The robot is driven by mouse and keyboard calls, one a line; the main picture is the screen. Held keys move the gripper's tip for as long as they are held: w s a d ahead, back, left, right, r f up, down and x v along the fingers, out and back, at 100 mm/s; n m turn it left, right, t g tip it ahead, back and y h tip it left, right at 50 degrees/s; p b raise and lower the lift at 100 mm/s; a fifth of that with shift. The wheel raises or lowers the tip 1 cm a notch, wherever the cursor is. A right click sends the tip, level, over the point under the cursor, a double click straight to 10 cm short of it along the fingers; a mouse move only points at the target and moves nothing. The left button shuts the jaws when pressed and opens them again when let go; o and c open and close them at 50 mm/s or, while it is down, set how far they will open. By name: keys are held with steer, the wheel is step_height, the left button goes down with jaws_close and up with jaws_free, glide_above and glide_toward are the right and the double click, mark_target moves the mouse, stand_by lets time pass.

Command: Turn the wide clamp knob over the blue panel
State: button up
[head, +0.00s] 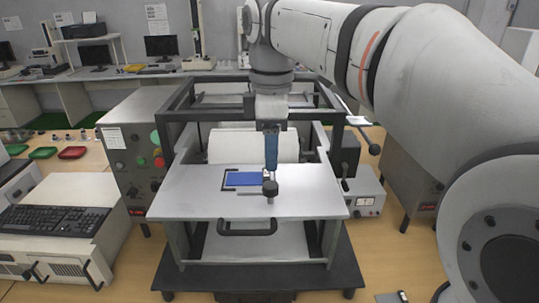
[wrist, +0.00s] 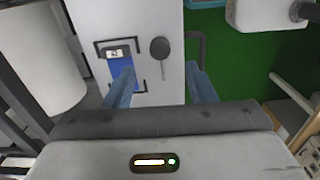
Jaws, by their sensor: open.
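The clamp knob (head: 270,188) is dark, round and wide. It stands on the white plate of the test rig, just right of the blue panel (head: 242,179), which lies flat in a black bracket. My gripper (head: 271,168) points down, with its blue fingers just above the knob in the head view. In the wrist view my gripper (wrist: 160,69) is open and empty, one finger on each side. The knob (wrist: 160,49) shows ahead, between the finger lines, and looks apart from both. The left finger partly covers the blue panel (wrist: 119,66).
The white plate (head: 190,203) has a dark handle (head: 247,228) at its front edge. A dark frame (head: 180,125) and a white roller (head: 250,145) stand behind. A control box (head: 135,150) stands left, and a smaller meter box (head: 365,195) right. The plate's left side is clear.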

mark_target(271, 185)
steer(key=shift+w+a+f, duration=0.1)
steer(key=shift+f, duration=0.1)
steer(key=shift+f+p, duration=0.3)
steer(key=shift+f, duration=3.2)
steer(key=c, duration=1)
